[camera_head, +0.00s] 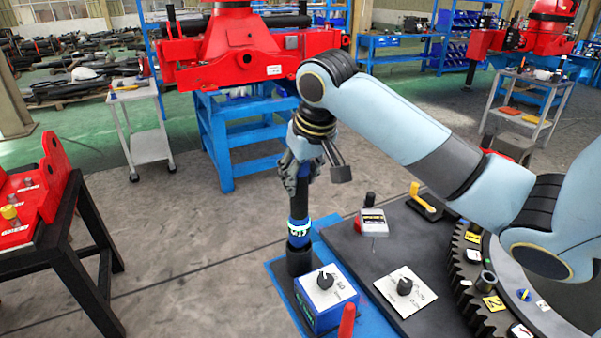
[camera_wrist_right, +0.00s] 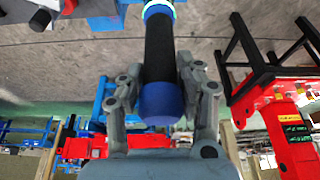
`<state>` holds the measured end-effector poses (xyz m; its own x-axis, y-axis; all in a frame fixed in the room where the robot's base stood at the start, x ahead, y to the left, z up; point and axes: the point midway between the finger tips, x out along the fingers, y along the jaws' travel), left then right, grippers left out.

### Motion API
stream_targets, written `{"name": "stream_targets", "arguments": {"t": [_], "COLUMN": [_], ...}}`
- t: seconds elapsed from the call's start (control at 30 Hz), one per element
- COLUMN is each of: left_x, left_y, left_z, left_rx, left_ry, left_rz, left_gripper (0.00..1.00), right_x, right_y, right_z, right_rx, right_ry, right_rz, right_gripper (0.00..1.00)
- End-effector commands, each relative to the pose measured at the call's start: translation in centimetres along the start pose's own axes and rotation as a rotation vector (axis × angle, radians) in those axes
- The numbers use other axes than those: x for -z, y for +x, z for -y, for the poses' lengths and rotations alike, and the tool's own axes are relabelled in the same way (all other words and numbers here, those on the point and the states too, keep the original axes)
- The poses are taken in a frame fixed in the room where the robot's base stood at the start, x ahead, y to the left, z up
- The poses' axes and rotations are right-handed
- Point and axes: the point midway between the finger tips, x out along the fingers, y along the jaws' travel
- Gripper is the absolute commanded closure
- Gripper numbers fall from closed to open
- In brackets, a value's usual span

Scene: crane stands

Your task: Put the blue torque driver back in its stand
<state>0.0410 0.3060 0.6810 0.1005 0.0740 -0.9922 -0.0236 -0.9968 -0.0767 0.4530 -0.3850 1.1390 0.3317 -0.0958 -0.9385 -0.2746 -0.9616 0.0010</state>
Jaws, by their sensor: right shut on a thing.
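The blue torque driver (camera_head: 299,228) stands about upright in the head view, with a black grip, a blue band and a lit ring. My right gripper (camera_head: 300,172) is shut on its upper part. In the right wrist view the driver's black grip and blue end cap (camera_wrist_right: 160,100) lie between the fingers of my right gripper (camera_wrist_right: 157,85). The driver's lower end meets a black cup (camera_head: 299,262), seemingly its stand, on a blue mat. I cannot tell how deep the driver sits in it. My left gripper is not in view.
A blue box with a black knob (camera_head: 325,282) stands close beside the cup, with a red handle (camera_head: 347,320) in front. A dark table plate with a large gear (camera_head: 465,285) lies to the right. A red-topped bench (camera_head: 30,205) stands at left, with open floor between.

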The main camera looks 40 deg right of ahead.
Motion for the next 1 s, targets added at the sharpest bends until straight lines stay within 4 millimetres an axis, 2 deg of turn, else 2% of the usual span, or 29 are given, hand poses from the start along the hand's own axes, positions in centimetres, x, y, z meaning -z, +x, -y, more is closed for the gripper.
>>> {"name": "stream_targets", "arguments": {"t": [1.0], "left_x": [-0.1], "left_y": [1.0], "left_z": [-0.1], "left_rx": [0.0], "left_ry": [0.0], "left_rz": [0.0], "left_gripper": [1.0], "right_x": [-1.1], "right_y": [3.3], "right_z": [0.0], "right_rx": [0.001], "right_ry": [0.0], "right_rz": [-0.003], "right_gripper": [1.0]}}
